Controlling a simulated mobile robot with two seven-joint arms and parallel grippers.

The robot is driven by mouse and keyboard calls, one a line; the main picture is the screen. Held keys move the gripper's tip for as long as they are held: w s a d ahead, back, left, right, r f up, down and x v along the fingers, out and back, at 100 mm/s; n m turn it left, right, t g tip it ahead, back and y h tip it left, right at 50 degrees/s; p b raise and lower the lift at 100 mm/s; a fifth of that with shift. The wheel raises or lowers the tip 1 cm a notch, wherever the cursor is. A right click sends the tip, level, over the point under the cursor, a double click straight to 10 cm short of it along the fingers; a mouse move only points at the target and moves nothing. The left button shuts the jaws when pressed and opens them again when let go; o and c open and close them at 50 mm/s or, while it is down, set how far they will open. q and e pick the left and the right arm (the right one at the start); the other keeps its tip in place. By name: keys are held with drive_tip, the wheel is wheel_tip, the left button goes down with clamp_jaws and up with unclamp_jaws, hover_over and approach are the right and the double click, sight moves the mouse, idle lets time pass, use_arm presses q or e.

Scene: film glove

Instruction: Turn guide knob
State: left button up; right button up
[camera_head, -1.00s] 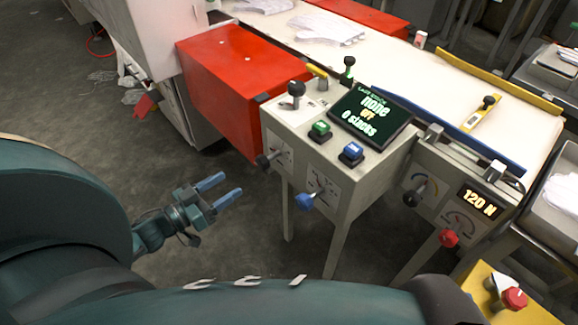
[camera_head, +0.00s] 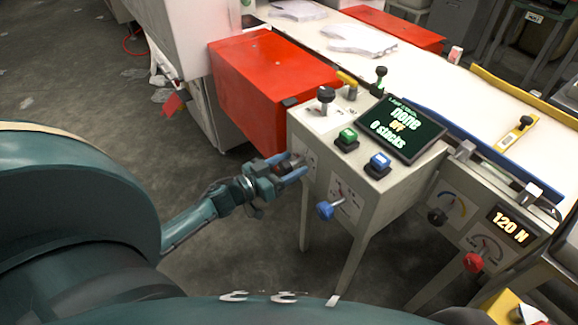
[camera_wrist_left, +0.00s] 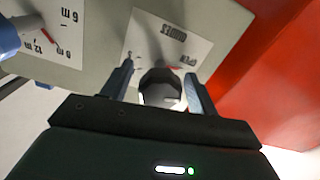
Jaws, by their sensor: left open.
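The guide knob (camera_wrist_left: 160,86) is dark and round, on a panel whose upside-down label (camera_wrist_left: 175,40) reads "GUIDES" in the left wrist view. My left gripper (camera_wrist_left: 160,72) is open, with one blue finger on each side of the knob. I cannot tell whether the fingers touch it. In the head view my left gripper (camera_head: 298,164) reaches the left front of the grey control console (camera_head: 355,205), and its fingers largely hide the knob. My right gripper is not in view.
A blue knob (camera_head: 325,210) sits right of my left gripper on the same front. Green (camera_head: 346,139) and blue (camera_head: 379,164) buttons and a display (camera_head: 402,128) are on top. A red box (camera_head: 270,90) stands behind the gripper.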

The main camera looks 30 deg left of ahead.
use_arm(q)
drive_tip(key=shift+w, duration=0.1)
drive_tip(key=shift+c, duration=0.5)
drive_tip(key=c, duration=0.9)
